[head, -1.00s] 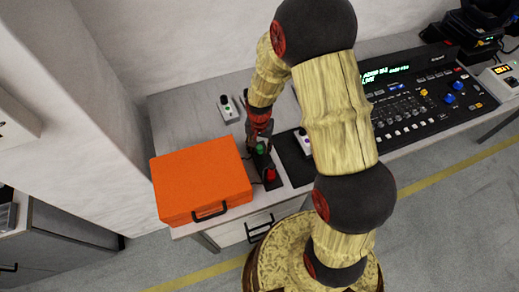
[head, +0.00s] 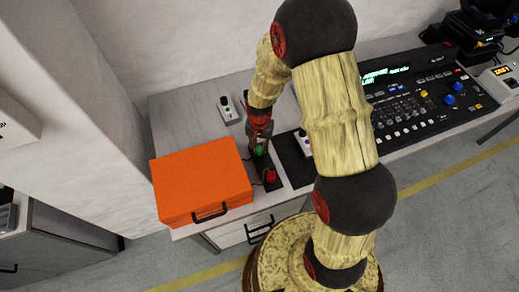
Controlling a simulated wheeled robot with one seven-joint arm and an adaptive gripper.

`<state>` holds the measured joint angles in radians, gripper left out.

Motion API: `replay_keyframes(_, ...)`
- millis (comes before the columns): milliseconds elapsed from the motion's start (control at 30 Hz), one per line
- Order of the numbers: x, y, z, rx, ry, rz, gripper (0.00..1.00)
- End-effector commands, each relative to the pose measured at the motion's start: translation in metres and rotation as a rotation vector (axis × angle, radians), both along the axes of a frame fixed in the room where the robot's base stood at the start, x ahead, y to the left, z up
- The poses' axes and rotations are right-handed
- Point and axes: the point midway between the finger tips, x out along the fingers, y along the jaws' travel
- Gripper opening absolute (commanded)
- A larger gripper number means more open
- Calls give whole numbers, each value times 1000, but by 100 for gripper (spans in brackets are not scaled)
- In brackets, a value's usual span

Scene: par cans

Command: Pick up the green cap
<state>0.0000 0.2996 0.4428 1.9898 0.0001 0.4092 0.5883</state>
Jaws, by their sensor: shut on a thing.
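The green cap (head: 260,149) shows small in the head view, on or just over a dark strip (head: 265,164) between the orange case and a dark mat. My gripper (head: 257,141) points down at the green cap and is shut on it. The fingers are small and dark, so their exact contact is hard to make out. A red cap (head: 270,176) sits just in front of the green one on the same strip.
An orange case (head: 203,181) stands close to the left. A dark mat (head: 296,160) lies to the right, partly behind my arm. A control console (head: 425,97) fills the table's right side.

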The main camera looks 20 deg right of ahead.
Motion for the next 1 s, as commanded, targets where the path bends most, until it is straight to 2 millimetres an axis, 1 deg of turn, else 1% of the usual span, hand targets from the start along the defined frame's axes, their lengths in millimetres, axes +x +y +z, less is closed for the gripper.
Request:
replay_keyframes(167,0,0,2,0,0,0,0)
replay_keyframes(267,0,0,8,0,0,0,0)
replay_keyframes(367,1,0,19,0,-2,0,0)
replay_keyframes(467,1,0,35,0,-2,0,0)
replay_keyframes(567,-12,4,49,0,-2,1,0)
replay_keyframes(833,-50,15,97,0,-4,2,0)
replay_keyframes(900,-66,20,101,0,-1,2,0)
replay_keyframes(1000,-83,25,109,0,-1,2,0)
